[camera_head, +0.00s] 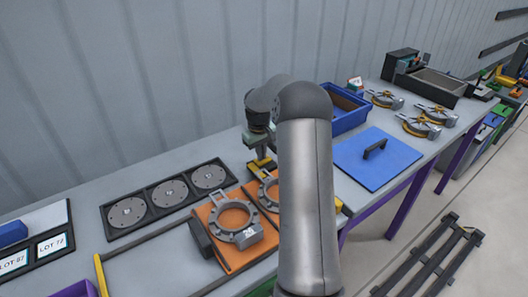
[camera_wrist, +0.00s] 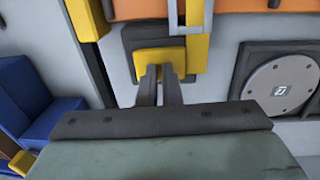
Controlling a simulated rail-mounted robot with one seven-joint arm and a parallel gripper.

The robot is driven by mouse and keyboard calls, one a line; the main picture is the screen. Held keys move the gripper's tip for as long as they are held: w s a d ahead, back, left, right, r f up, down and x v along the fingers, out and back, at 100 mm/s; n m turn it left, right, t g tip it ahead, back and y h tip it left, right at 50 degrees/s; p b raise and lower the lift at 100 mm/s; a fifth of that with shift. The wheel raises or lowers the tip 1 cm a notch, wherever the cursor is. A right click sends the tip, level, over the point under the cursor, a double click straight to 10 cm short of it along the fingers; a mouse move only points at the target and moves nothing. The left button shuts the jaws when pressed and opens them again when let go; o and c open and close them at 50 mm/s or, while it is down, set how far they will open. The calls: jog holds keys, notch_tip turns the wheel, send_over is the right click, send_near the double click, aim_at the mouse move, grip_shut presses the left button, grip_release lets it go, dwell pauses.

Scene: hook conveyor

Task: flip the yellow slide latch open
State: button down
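A yellow latch piece (camera_wrist: 158,60) on a dark block (camera_wrist: 132,38) shows in the wrist view, just ahead of my fingertips. In the head view, yellow (camera_head: 262,166) shows below my gripper (camera_head: 258,150), beside the orange plate. In the wrist view my gripper (camera_wrist: 160,72) has its two dark fingers close together, with a narrow gap between them. The tips overlap the lower edge of the yellow piece. I cannot tell whether they touch it or hold part of it. A metal and yellow bar (camera_wrist: 197,35) stands just right of the latch.
The orange plate (camera_head: 232,254) carries metal rings (camera_head: 234,222); my arm hides part of it. A dark tray with several grey discs (camera_head: 170,190) lies to the left. A blue bin (camera_head: 348,118) and blue lid (camera_head: 375,172) lie right of my arm.

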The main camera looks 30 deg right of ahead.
jog(key=shift+s+a+f, duration=0.1)
jog(key=shift+a+f, duration=0.15)
jog(key=shift+f, duration=0.15)
jog(key=shift+r+p, duration=0.35)
jog(key=shift+r, duration=0.15)
notch_tip(320, 180, up, 14)
jog(key=shift+a, duration=0.3)
jog(key=shift+f, duration=0.1)
